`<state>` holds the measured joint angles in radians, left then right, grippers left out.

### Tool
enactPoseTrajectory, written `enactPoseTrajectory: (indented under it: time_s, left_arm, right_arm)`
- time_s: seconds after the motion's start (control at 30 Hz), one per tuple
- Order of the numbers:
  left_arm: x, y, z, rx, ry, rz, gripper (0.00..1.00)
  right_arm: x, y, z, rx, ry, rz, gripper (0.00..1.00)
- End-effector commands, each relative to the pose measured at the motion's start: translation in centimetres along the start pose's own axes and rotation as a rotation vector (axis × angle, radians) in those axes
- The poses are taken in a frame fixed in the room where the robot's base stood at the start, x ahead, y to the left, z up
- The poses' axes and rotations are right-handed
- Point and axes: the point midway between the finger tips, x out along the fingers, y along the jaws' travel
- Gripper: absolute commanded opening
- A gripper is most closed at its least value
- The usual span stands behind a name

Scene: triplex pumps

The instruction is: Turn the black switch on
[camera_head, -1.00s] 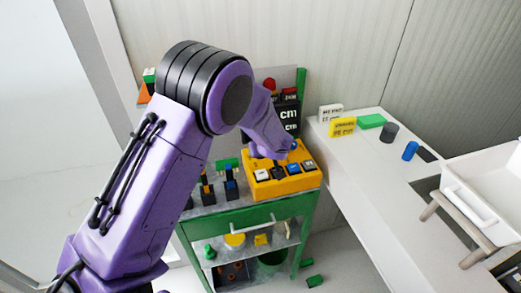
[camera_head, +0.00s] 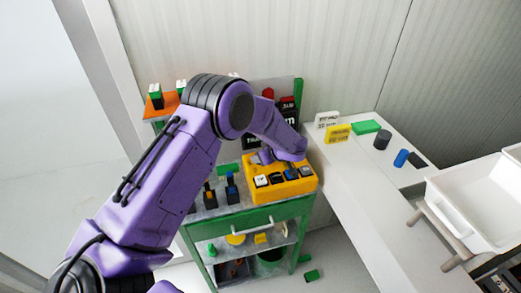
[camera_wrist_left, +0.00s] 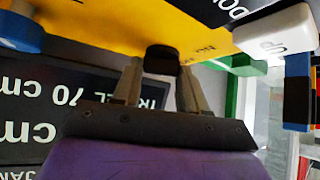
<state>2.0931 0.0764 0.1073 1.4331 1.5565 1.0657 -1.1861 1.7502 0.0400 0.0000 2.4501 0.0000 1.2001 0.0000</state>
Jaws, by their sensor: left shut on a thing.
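The yellow control box (camera_head: 308,184) stands on top of the green cart, with several white, black and blue buttons along its front. My left gripper (camera_head: 265,158) is low over the back of this box, partly hidden by my wrist. In the left wrist view the yellow panel (camera_wrist_left: 110,28) fills the top. A small black switch (camera_wrist_left: 162,58) stands out from it, between the two grey fingertips of my left gripper (camera_wrist_left: 160,72). The fingers are shut on the switch. Its exact setting cannot be read. My right gripper is not in view.
A white button marked UP (camera_wrist_left: 276,32) and a blue knob (camera_wrist_left: 18,30) are close by. A black sign (camera_head: 256,128) stands behind the box. Levers (camera_head: 231,188) stand left of it. A white table (camera_head: 345,185) is at the right.

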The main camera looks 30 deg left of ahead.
Motion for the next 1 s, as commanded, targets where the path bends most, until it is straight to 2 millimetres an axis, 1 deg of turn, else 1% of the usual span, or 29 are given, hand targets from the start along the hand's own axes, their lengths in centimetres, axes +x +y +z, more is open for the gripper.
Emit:
enactPoseTrajectory:
  time_s: [0.03,0.17,0.5,0.73,1.0]
  left_arm:
    - [0.1,0.1,0.0,-0.034,-0.001,-0.031,0.12]
    - [0.3,0.2,0.1,-0.121,0.0,-0.118,0.12]
    - [0.5,0.5,0.2,-0.319,0.001,-0.316,0.12]
    - [0.5,0.6,0.1,-0.405,0.002,-0.403,0.12]
    - [0.4,0.7,-0.1,-0.45,0.002,-0.451,0.12]
  right_arm:
    - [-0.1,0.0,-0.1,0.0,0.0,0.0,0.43]
    - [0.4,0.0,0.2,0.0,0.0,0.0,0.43]
    - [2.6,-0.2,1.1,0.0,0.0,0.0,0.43]
    - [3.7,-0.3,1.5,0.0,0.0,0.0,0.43]
    - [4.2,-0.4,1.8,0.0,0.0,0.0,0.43]
